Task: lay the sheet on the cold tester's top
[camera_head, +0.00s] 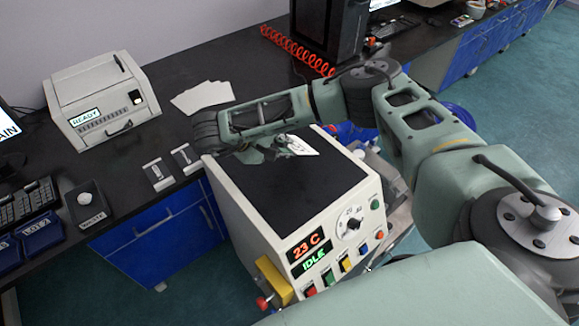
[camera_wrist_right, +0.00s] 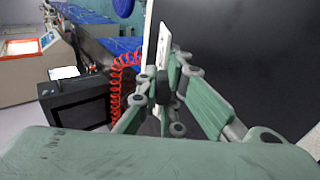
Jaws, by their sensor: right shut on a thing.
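The cold tester (camera_head: 226,174) is a cream box with a flat black top (camera_head: 285,195); its front displays read "23 C" and "IDLE". My right gripper (camera_head: 282,147) is over the far part of that top, shut on a small white sheet (camera_head: 302,146). In the right wrist view the sheet (camera_wrist_right: 163,58) shows nearly edge-on between the fingers (camera_wrist_right: 165,85), with the black top (camera_wrist_right: 250,60) beside it. I cannot tell whether the sheet touches the top. Most of the black top is bare. My left gripper is not in view.
A cream machine (camera_head: 103,102) reading "READY" stands on the dark bench, with several white sheets (camera_head: 203,97) fanned out beside it. A black cabinet (camera_head: 328,30) and red coiled hose (camera_head: 297,55) are behind. My right arm spans the right side.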

